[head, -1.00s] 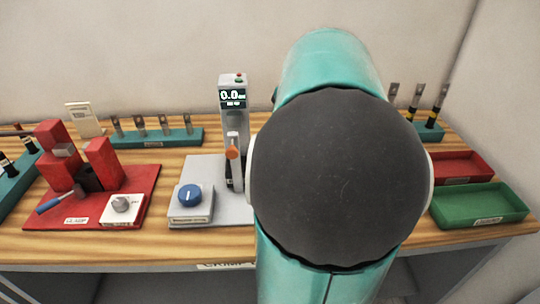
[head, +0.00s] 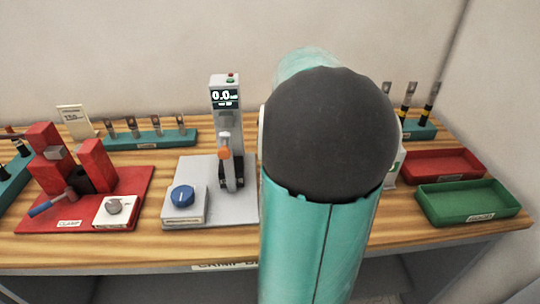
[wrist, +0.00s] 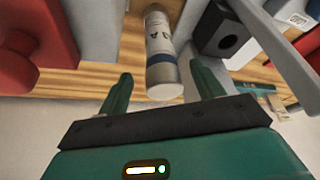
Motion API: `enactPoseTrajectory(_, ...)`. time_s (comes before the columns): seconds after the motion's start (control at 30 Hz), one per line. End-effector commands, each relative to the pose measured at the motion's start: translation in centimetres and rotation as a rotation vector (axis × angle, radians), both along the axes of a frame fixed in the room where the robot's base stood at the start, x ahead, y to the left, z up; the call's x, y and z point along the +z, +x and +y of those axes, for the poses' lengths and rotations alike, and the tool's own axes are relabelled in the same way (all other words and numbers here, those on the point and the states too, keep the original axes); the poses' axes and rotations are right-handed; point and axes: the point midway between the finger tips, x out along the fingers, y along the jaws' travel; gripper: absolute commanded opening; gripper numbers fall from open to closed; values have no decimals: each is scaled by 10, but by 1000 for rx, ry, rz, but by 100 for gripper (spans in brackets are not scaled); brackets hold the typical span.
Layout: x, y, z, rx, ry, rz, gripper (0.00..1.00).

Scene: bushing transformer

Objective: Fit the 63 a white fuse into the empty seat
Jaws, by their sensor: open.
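In the wrist view, a pale cylinder (wrist: 162,55) with a dark band and dark lettering ending in "A" lies between my finger lines. It looks like the white fuse, but its full rating cannot be read. My gripper (wrist: 162,84) is open. Its two green fingers stand on either side of the cylinder's near end, with a visible gap to each side. The empty seat cannot be made out. In the head view my arm hides the gripper and the middle right of the bench.
The head view shows a red clamp station (head: 88,190), a grey tester (head: 226,130) with a blue knob (head: 183,197), and a teal rack (head: 150,140) of bladed parts. Red (head: 440,165) and green (head: 468,202) trays stand at right. The wrist view shows a dark block (wrist: 225,35) right of the cylinder.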

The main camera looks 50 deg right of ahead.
Motion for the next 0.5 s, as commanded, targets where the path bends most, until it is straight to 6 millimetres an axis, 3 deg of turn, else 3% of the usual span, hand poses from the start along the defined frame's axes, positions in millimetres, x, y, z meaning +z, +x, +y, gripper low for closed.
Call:
enactPoseTrajectory(0.23, -35, 14, -3, 2, 5, 1, 67)
enactPoseTrajectory(0.5, -42, 18, -5, 2, 0, 0, 67)
